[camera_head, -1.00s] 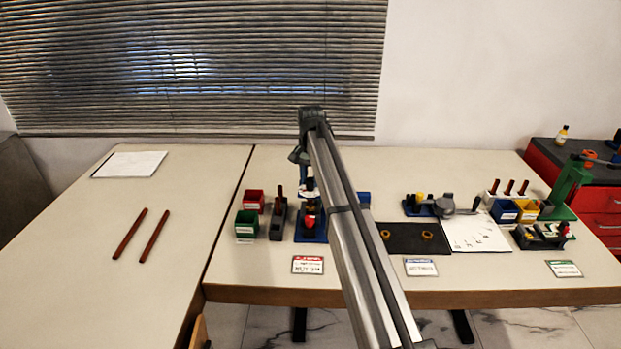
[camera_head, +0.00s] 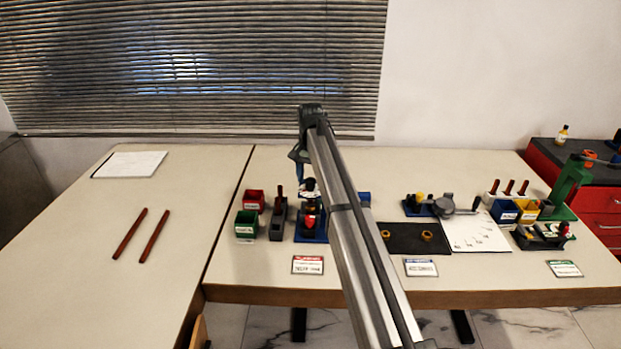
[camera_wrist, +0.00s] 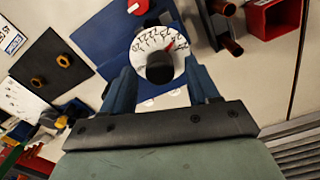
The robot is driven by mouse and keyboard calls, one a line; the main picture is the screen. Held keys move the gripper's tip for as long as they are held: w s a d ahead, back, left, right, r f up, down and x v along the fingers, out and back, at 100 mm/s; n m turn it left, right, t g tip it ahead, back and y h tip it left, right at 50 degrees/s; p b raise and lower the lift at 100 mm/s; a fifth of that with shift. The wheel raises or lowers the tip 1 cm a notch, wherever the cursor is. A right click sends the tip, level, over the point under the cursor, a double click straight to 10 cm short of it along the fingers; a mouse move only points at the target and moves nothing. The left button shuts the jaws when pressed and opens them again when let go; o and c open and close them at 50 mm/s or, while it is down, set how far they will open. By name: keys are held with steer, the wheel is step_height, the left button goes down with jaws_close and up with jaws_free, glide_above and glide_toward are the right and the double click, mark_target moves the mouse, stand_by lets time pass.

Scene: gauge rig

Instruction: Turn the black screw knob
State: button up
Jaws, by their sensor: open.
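The black screw knob (camera_wrist: 160,68) shows end-on in the wrist view, in front of a round white dial (camera_wrist: 146,46) with printed numbers and a red pointer. My gripper (camera_wrist: 161,78) is open, its two blue fingers standing left and right of the knob, with nothing held between them. I cannot tell whether either finger touches the knob. In the head view the gauge rig stands on a blue base (camera_head: 311,231), with the white dial (camera_head: 308,185) just below my gripper. My arm hides the rig's right side, and the knob is hard to make out there.
A red bin (camera_head: 253,200), a green bin (camera_head: 246,224) and a dark holder (camera_head: 278,220) stand close left of the rig. A black mat (camera_head: 405,240) lies to the right. Two red rods (camera_head: 142,235) lie on the left table, which is mostly clear.

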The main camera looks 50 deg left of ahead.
mark_target(311, 180)
step_height(311, 180, up, 13)
stand_by(0.5)
stand_by(0.4)
